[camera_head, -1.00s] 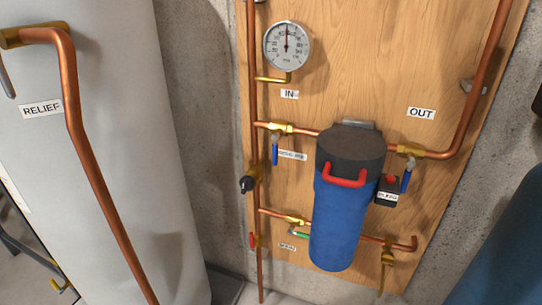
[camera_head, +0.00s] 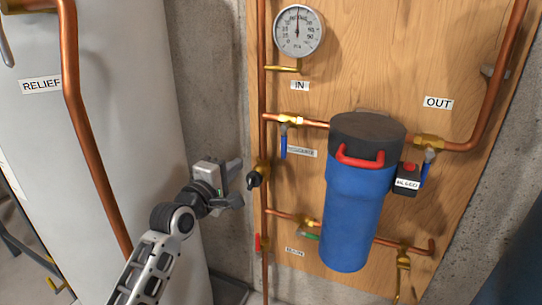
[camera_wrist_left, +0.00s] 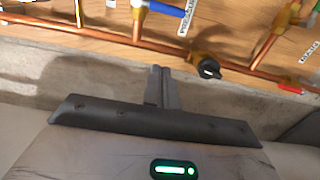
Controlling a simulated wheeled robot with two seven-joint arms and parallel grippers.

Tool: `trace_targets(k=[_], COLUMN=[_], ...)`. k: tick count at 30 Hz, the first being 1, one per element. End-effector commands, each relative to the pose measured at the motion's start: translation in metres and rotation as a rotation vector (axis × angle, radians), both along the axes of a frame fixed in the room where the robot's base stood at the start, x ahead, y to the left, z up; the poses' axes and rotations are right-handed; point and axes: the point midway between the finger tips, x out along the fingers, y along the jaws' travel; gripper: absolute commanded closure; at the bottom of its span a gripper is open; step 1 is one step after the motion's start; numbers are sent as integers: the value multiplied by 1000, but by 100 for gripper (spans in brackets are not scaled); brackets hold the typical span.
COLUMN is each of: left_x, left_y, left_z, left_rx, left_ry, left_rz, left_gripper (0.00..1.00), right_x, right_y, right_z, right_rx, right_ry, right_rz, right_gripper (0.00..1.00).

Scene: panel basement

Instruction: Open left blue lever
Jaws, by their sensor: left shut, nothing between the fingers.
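The left blue lever (camera_head: 283,147) hangs straight down from a brass valve (camera_head: 289,120) on the copper pipe below the IN label. It also shows at the top of the left wrist view (camera_wrist_left: 167,8). My left gripper (camera_head: 236,180) is shut and empty, to the left of and below the lever, and apart from it. In the left wrist view its closed fingers (camera_wrist_left: 156,72) point up toward the pipes, below the lever. My right gripper is in no view.
A black knob (camera_head: 254,179) on the vertical pipe sits close to the right of my left gripper. A blue filter housing (camera_head: 352,215) with a red handle stands right of the lever. A second blue lever (camera_head: 425,172) hangs farther right. A white tank (camera_head: 120,110) is at left.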

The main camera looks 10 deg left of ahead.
Motion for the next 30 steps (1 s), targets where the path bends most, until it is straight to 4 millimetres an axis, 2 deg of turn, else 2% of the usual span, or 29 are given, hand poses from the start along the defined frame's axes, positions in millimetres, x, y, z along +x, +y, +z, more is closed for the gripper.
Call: trace_targets(k=[7,11,25,26,27,30], left_x=[0,9,95,100,98,97], left_y=[0,-3,-24,-25,-36,-50], left_z=[0,-1,-2,-1,0,1], left_rx=[3,4,6,7,2,2], left_ry=[0,0,0,-1,1,0], left_rz=[0,-1,-1,0,-4,-3], left_gripper=[100,100,100,100,100,100], right_x=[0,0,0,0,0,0], right_y=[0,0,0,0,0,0], right_z=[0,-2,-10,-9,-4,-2], right_rx=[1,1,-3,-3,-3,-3], right_ry=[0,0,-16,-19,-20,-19], right_rz=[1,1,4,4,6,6], right_gripper=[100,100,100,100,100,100])
